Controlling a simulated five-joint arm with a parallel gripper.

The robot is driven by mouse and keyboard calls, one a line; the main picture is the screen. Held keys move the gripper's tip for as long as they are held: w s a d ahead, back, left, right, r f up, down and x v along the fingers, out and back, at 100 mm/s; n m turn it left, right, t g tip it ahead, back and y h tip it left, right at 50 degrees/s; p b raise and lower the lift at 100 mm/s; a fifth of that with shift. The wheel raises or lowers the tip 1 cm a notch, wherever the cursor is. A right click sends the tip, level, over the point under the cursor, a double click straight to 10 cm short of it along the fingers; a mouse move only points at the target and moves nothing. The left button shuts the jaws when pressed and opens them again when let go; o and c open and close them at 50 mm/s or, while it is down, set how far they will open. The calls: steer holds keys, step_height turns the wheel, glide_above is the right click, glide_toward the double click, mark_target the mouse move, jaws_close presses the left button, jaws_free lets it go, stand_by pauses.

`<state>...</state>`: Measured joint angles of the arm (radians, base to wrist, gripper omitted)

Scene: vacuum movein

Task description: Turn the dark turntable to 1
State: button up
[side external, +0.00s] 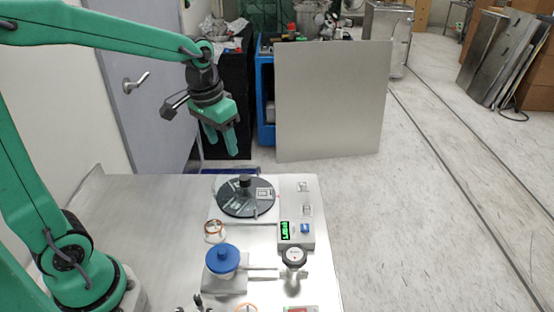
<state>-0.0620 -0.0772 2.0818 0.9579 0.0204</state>
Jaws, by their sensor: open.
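The dark turntable (236,201) is a round disc on a light square base near the far edge of the metal table. A black knob (244,180) stands up near its far side. A small pale plate or label (265,194) lies on the right part of the disc. Numbers on the turntable are too small to read. My gripper (221,148) points down and hangs in the air above and beyond the table's far edge, up and left of the turntable. It is open, empty and apart from everything.
A blue-topped vessel (222,259) stands in front of the turntable, joined by a pipe to a round gauge (294,257). A grey box with a green display (285,230) stands right of the turntable. The metal table (130,220) is clear on its left.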

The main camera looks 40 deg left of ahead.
steer(key=g, duration=0.2)
glide_above(244, 177)
step_height(244, 177, down, 8)
steer(key=shift+r, duration=0.2)
steer(key=shift+f, duration=3.9)
jaws_close()
